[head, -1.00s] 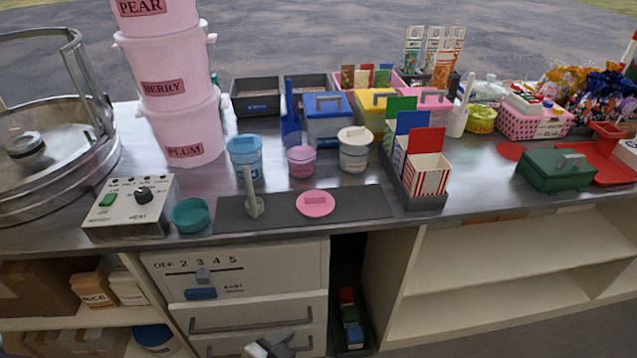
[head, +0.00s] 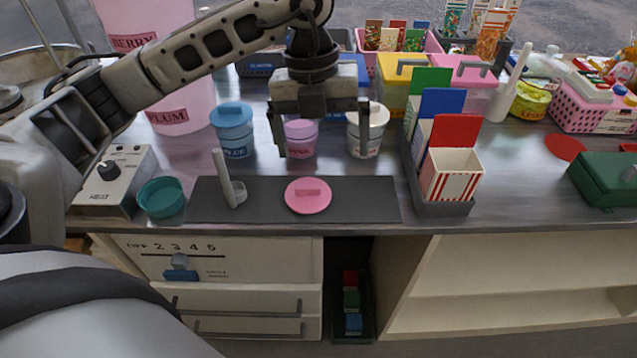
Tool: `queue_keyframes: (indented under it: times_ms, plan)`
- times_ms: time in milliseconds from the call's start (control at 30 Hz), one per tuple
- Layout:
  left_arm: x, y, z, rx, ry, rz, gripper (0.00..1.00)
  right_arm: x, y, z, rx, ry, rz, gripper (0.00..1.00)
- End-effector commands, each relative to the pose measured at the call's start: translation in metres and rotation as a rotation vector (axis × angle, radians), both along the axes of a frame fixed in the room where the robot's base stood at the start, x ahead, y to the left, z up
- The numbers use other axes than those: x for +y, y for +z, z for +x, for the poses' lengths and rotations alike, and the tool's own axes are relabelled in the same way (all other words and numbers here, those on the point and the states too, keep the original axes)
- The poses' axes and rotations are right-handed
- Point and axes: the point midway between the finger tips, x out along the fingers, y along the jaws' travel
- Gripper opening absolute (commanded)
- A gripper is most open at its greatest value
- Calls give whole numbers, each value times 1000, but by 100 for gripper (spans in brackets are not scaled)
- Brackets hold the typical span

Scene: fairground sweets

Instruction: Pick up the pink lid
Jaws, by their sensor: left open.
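The pink lid (head: 308,196) is a round disc with a small raised bar handle on top. It lies flat on the dark grey mat (head: 365,199) near the front of the counter. My left gripper (head: 322,148) hangs from the arm that comes in from the left, fingers pointing down and spread apart. It is open and empty, above and behind the lid, in front of the open pink jar (head: 301,142), which it partly covers. My right gripper is not in view.
A scoop (head: 224,180) stands on the mat left of the lid. A blue lidded jar (head: 233,130) and a white lidded jar (head: 366,131) flank the pink jar. A rack (head: 447,208) of striped boxes stands right of the mat. A teal bowl (head: 161,198) sits at left.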

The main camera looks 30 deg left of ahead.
Motion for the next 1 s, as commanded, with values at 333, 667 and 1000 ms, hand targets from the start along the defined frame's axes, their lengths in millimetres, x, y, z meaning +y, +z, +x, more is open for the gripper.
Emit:
queue_keyframes:
  times_ms: [333,667,1000]
  plan:
    - [38,-20,6,-29,105,162,100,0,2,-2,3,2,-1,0]
    - [37,-81,7,-33,102,157,100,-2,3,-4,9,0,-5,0]
    - [38,-112,9,-31,101,157,100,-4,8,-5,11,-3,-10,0]
